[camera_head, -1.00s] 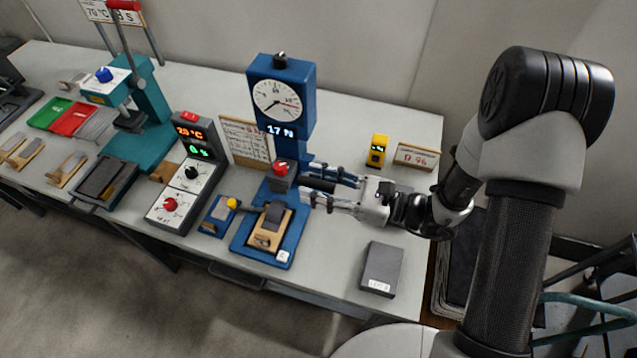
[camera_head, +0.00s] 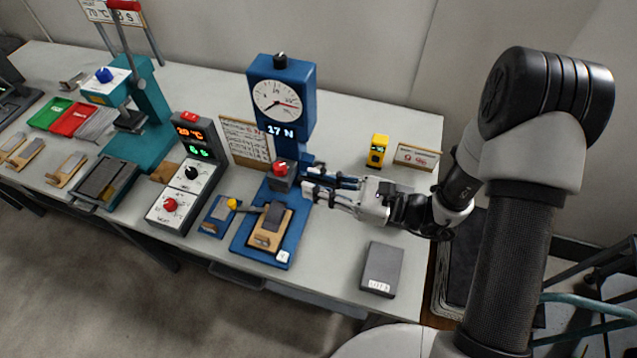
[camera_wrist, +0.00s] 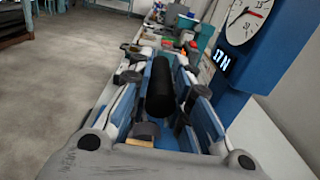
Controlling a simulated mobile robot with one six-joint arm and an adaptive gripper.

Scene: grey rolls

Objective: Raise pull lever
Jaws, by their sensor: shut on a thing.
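The blue tester (camera_head: 283,78) stands on the bench with a round dial and a 17 N readout. The pull lever's black cylindrical grip (camera_wrist: 160,92) lies between my fingers in the wrist view. My gripper (camera_head: 309,184) has come in from the right beside the tester's column and is shut on that grip. In the head view the fingers mostly hide the grip. A red-topped dark block (camera_head: 281,176) sits just left of the fingertips.
A tan sample block (camera_head: 268,232) lies on the tester's blue base. A grey box (camera_head: 382,269) stands at the front right and a yellow meter (camera_head: 377,150) behind my gripper. A control box (camera_head: 184,192) and teal press (camera_head: 150,110) stand to the left.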

